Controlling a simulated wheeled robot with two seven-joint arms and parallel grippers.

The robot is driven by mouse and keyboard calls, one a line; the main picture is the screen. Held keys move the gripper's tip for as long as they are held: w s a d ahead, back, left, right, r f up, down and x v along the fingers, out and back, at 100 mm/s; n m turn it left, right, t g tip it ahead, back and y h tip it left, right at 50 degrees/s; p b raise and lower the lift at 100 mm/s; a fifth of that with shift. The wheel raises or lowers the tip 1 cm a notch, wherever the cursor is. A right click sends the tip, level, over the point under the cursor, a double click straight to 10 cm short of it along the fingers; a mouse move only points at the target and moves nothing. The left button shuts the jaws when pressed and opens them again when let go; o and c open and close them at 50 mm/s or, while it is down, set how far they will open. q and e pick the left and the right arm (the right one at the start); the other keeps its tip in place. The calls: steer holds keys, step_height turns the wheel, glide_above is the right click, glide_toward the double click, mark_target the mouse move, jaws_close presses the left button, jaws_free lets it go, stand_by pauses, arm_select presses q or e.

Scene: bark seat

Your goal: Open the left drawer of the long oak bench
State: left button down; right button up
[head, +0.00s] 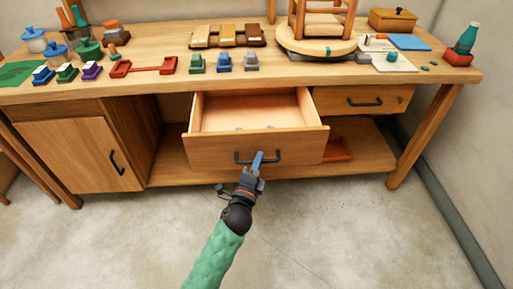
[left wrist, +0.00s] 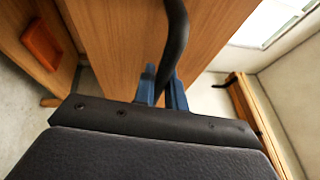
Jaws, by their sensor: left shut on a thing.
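The long oak bench (head: 140,87) spans the head view. Its left drawer (head: 215,153) is pulled out, and its pale inside shows with a few small grey things on the floor of it. A dark bar handle (head: 240,158) is on the drawer's front. My left gripper (head: 257,160) has blue fingers and is shut on this handle. In the left wrist view the dark handle (left wrist: 176,35) runs between the blue fingers (left wrist: 162,88), close to the wooden drawer front (left wrist: 115,40). My right gripper is in neither view.
The right drawer (head: 385,98) is closed. A cupboard door (head: 75,155) at the left is closed. A red tray (head: 338,149) lies on the lower shelf. The benchtop holds jars, blocks, clamps and a small wooden chair (head: 318,25). The floor in front is clear.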

arm_select(q)
steer(key=shift+s, duration=1.1)
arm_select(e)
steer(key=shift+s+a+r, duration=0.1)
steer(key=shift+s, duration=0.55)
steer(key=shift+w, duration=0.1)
